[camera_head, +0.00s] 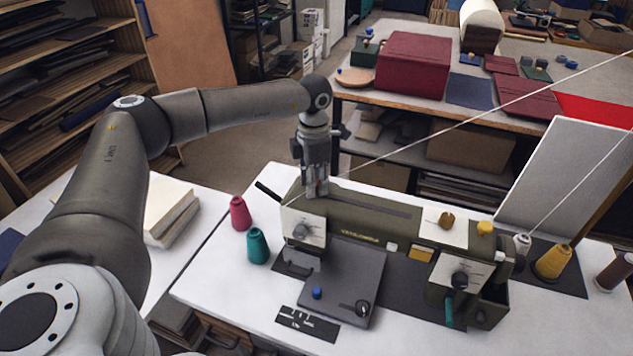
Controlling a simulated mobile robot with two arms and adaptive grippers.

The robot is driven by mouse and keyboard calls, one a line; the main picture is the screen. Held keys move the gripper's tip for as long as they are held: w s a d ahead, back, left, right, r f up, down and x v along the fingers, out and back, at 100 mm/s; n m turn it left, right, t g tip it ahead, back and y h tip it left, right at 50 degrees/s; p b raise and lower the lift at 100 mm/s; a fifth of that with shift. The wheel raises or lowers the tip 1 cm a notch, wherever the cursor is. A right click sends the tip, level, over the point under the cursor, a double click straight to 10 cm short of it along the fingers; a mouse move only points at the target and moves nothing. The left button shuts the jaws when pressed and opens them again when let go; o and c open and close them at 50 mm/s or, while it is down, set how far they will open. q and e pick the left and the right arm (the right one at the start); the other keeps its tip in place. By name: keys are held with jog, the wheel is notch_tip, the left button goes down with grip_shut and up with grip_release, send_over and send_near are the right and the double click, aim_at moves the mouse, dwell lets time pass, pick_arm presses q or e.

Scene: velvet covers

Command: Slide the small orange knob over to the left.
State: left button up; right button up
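A small brownish-orange knob (446,220) sits on a white plate with a thin dark slot line, on top of the dark olive machine (372,228), right of its middle. The knob is near the middle of the plate. My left gripper (316,191) points down over the left end of the machine, well to the left of the knob and apart from it. Its fingers look close together, but whether they are shut is too small to tell. It holds nothing that I can see. My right gripper is not in view.
A yellow knob (485,228) stands just right of the orange one. Red (240,213) and teal (258,246) thread cones stand left of the machine. A white thread cone (522,245) and a yellow one (553,261) stand right. A pale upright panel (566,180) rises behind them.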

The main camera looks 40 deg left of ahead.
pick_arm(q)
jog(key=shift+o, duration=0.5)
jog(key=shift+r, duration=0.1)
notch_tip(320, 180, up, 12)
jog(key=shift+s+f, duration=0.1)
jog(key=shift+f, duration=0.1)
dwell(0.5)
